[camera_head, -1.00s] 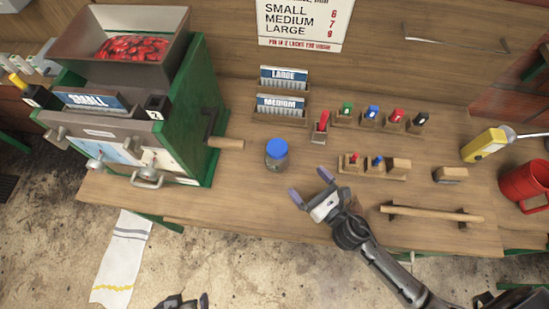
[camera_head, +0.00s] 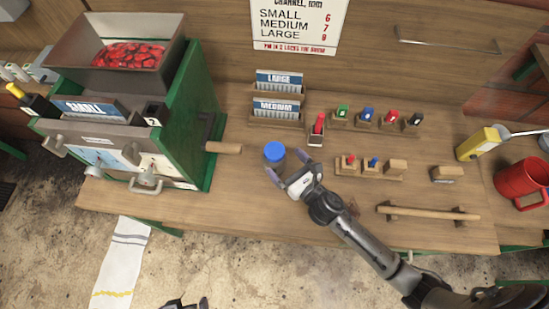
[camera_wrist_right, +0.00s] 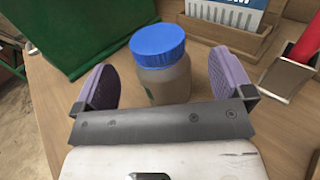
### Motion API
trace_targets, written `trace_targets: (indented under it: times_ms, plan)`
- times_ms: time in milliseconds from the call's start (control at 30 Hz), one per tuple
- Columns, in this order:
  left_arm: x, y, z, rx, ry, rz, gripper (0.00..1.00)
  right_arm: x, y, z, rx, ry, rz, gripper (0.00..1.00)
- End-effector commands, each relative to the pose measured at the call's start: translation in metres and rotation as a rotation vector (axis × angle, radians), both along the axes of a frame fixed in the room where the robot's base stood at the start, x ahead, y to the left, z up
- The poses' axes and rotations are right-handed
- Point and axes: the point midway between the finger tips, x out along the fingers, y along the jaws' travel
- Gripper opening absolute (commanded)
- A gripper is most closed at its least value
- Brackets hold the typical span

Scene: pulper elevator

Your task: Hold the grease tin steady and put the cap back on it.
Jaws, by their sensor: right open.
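The grease tin appears to be the small greyish jar (camera_wrist_right: 166,84) with a blue cap (camera_head: 274,151) sitting on top. It stands upright on the bench, right of the pulper's wooden handle. I cannot tell whether the cap is tight. My right gripper (camera_head: 287,166) is open and low at the tin's near right side. In the right wrist view the tin stands between and just beyond the two purple finger pads, with space on both sides. A dark part of mine, seemingly the left gripper (camera_head: 187,304), barely shows at the bottom edge; its jaws are unclear.
The green pulper (camera_head: 205,110) with its handle (camera_head: 223,148) stands to the left. Card racks (camera_head: 277,108) stand behind the tin. Small wooden blocks with coloured parts (camera_head: 366,118), a wooden bar (camera_head: 428,213) and a red mug (camera_head: 521,181) are to the right.

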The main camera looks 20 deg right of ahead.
Motion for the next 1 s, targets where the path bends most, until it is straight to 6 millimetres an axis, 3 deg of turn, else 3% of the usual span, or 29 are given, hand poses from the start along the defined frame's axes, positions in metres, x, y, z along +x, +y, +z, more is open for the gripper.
trace_targets:
  times_ms: [367,733,1000]
  plan:
    - [0.000,0.000,0.000,0.000,0.000,0.000,1.00,0.003,0.001,0.000,0.000,0.000,0.000,0.98]
    - [0.000,0.000,0.000,0.000,0.001,0.000,1.00,0.043,0.014,-0.001,0.001,-0.001,-0.001,0.98]
    - [0.000,0.000,0.000,0.000,0.001,0.000,1.00,0.051,0.017,-0.002,0.000,0.001,0.000,0.98]
